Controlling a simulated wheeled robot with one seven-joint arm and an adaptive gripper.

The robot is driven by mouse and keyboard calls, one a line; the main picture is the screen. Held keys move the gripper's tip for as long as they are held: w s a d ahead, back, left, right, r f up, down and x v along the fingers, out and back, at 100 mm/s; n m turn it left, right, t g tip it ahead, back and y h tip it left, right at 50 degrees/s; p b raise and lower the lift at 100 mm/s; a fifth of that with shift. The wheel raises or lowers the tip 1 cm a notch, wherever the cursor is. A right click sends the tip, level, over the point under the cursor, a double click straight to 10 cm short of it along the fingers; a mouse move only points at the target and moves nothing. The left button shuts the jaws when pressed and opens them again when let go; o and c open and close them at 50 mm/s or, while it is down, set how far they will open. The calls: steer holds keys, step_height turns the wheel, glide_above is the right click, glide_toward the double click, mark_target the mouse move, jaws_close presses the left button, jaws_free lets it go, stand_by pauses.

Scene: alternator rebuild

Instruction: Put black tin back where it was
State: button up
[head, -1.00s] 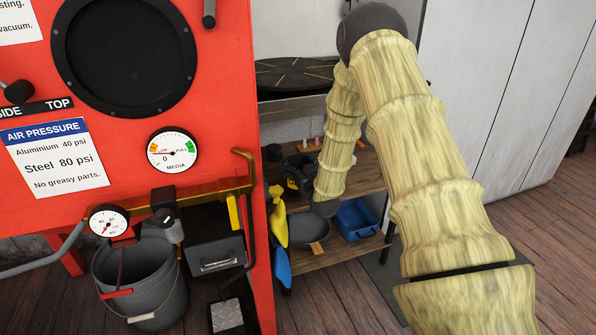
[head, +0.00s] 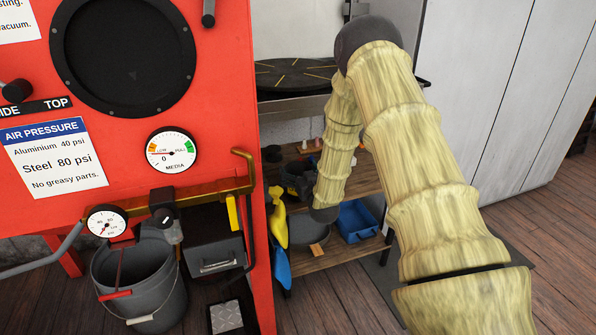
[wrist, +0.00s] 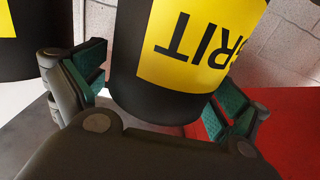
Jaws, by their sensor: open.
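A black tin (wrist: 150,75) with a yellow label reading "GRIT" stands between the fingers of my gripper (wrist: 155,92) in the wrist view. The lettering appears upside down there. The fingers, with green pads, are spread on either side of the tin; a gap shows by the left pad, and contact at the right pad is unclear. A second black tin (wrist: 20,62) with a yellow label shows at the left edge, beyond the left finger. In the head view my gripper is hidden below my arm, and I cannot clearly pick out the tin there.
A red blast cabinet (head: 225,60) fills the left in the head view. Shelves (head: 310,262) beyond it hold a dark bowl (head: 308,230), a blue tray (head: 356,222) and small items. A grey bucket (head: 140,285) stands in front. A red surface (wrist: 285,130) lies right of the tin.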

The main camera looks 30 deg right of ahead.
steer(key=shift+r, duration=0.15)
steer(key=p+v, duration=0.1)
steer(key=v, duration=1.1)
steer(key=shift+p, duration=0.35)
